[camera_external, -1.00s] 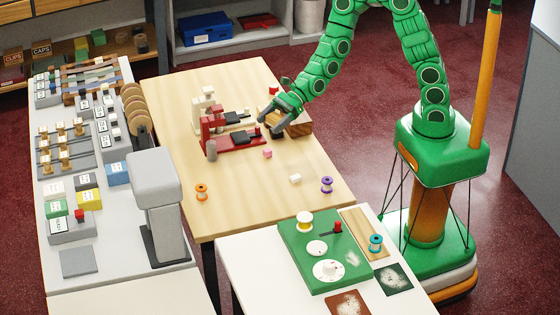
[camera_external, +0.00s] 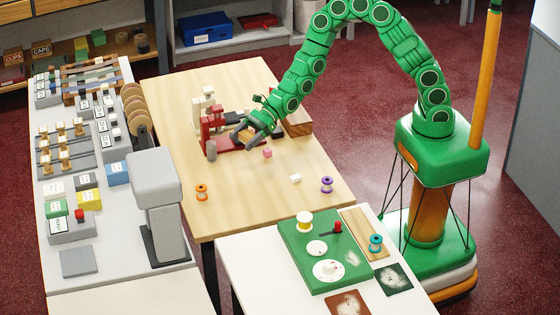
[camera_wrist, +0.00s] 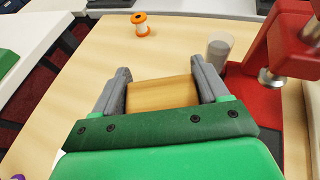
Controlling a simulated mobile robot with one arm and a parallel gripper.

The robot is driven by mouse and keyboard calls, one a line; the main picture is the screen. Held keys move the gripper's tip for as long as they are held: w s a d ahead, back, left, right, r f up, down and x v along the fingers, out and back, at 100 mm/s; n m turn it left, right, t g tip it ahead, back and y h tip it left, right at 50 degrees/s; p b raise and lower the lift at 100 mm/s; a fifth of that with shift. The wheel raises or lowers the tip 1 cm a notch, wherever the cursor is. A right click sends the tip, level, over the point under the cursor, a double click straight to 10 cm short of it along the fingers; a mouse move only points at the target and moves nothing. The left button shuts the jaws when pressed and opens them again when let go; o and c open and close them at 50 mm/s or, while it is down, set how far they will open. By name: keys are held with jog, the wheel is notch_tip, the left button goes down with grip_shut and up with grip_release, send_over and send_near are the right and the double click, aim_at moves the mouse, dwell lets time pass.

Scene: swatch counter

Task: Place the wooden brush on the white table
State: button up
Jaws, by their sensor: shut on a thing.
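The wooden brush (camera_wrist: 162,94) shows in the wrist view as a tan wooden block between my two fingers, touching both. My gripper (camera_external: 243,138) is shut on it, beside the red device on the wooden table; it also shows in the wrist view (camera_wrist: 160,88). In the external view my fingers and arm mostly hide the brush, and its height above the tabletop is hard to tell. The white table (camera_external: 248,262) stands at the front in the external view. A green board (camera_external: 305,262) and several small items lie on it. It also shows at the upper left in the wrist view (camera_wrist: 42,32).
The white table's left front is bare.

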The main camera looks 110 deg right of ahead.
aim_at(235, 164)
jog(key=w+f, duration=0.3)
jog(key=shift+d+f, duration=0.25)
jog(key=shift+f, duration=0.1)
jog(key=shift+w+f, duration=0.35)
jog(key=shift+f, duration=1.65)
jog(key=shift+f, duration=0.1)
jog(key=o, duration=0.8)
jog(key=shift+c, duration=0.2)
